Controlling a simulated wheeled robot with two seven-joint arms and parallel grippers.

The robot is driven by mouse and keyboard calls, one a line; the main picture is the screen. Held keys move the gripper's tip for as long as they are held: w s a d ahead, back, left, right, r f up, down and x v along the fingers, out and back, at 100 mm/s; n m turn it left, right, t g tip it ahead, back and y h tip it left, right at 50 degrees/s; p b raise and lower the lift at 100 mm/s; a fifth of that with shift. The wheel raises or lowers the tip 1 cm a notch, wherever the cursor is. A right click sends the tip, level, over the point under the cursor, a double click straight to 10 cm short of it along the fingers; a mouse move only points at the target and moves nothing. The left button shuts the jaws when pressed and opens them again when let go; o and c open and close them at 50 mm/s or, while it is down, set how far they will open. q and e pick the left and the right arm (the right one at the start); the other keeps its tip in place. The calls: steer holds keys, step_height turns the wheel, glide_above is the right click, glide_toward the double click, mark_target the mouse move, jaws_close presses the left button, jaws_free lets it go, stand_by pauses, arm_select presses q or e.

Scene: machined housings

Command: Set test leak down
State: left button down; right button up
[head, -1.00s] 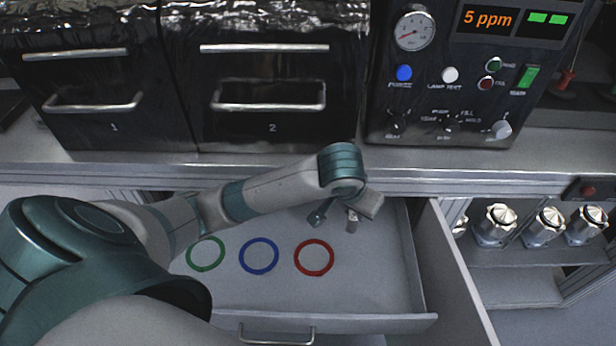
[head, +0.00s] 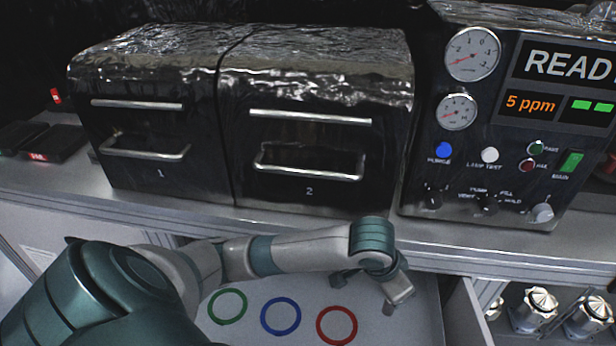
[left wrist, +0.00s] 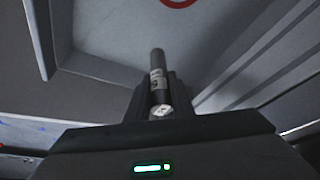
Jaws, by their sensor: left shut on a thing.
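My left gripper (head: 388,296) is over the right part of the open drawer (head: 415,318), right of and beyond the red ring in the head view. It is shut on the test leak, a slim dark cylinder with pale labels (left wrist: 158,82) that shows between the fingers in the left wrist view. In the head view the arm mostly hides it. The drawer floor bears a green ring (head: 228,306), a blue ring (head: 281,316) and a red ring (head: 337,325), all empty. Whether the test leak touches the drawer floor I cannot tell. My right gripper is out of view.
Two dark ovens or chambers, numbered 1 (head: 160,150) and 2 (head: 310,150), stand on the bench behind the drawer. Right of them is a control panel (head: 510,150) with gauges, reading "5 ppm". Several silver housings (head: 536,308) stand on a shelf at lower right.

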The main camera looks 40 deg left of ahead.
arm_select(q)
steer(key=s+d+m+g+h+p, duration=0.2)
steer(key=s+d+m+g, duration=0.2)
steer(key=m, duration=0.9)
steer(key=s+d, duration=0.1)
steer(key=s, duration=0.1)
steer(key=shift+s+d+h, duration=0.25)
steer(key=shift+s+h, duration=0.15)
steer(key=shift+f, duration=0.1)
steer(key=shift+f, duration=0.1)
step_height(320, 180, down, 6)
steer(key=shift+p, duration=0.75)
